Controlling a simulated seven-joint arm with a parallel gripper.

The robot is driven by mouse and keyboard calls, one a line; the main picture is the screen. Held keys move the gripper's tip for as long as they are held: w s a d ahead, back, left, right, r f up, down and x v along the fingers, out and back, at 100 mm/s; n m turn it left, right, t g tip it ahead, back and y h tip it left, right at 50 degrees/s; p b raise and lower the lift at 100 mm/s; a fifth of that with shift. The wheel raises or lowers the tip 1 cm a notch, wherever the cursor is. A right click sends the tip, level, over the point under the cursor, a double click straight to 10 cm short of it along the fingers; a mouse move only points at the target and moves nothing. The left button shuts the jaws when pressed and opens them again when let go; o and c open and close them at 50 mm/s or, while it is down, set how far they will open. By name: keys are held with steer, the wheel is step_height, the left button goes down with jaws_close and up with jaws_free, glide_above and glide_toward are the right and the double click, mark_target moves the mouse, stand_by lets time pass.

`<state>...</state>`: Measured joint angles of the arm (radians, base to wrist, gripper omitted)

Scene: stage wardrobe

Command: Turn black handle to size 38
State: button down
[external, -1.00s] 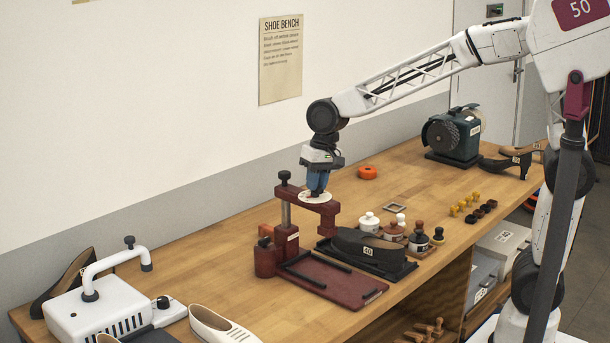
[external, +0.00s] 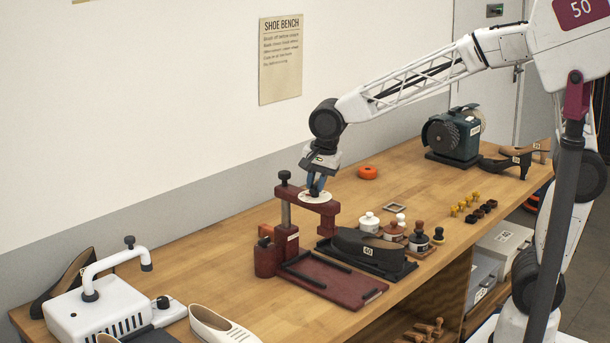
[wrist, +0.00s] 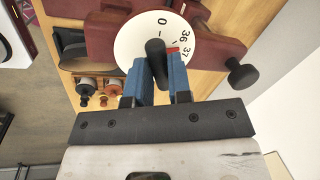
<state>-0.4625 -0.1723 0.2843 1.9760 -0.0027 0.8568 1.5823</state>
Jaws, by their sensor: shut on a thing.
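The black handle (wrist: 156,58) stands on a white round dial (wrist: 135,42) marked 0, 36 and 37 in the wrist view. A small red mark (wrist: 173,50) shows at the dial beside the handle, close to the 37. No 38 is visible; part of the dial is hidden behind the handle and fingers. My gripper (wrist: 163,80) has its blue fingers shut on the handle, one on each side. In the external view my gripper (external: 316,186) is over the dial (external: 316,197) on top of the dark red press (external: 308,203).
A black shoe form (external: 365,250) marked 40 stands right of the press. Several bottles and brushes (external: 393,230) are close behind it. A white stretcher machine (external: 98,308) is at the front left. A green grinder (external: 452,135) stands at the back. Bare bench (external: 225,225) lies left of the press.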

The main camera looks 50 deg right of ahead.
steer(key=m+h, duration=0.1)
steer(key=m, duration=0.4)
steer(key=shift+a, duration=0.1)
steer(key=m, duration=0.5)
steer(key=shift+w+h, duration=0.1)
steer(key=shift+h, duration=0.3)
steer(key=c, duration=1.1)
jaws_free()
steer(key=shift+o, duration=0.2)
step_height(320, 180, up, 8)
steer(key=s, duration=0.1)
steer(key=shift+s+a+f, duration=0.15)
steer(key=shift+s+a, duration=0.05)
steer(key=shift+a, duration=0.15)
steer(key=shift+d, duration=0.1)
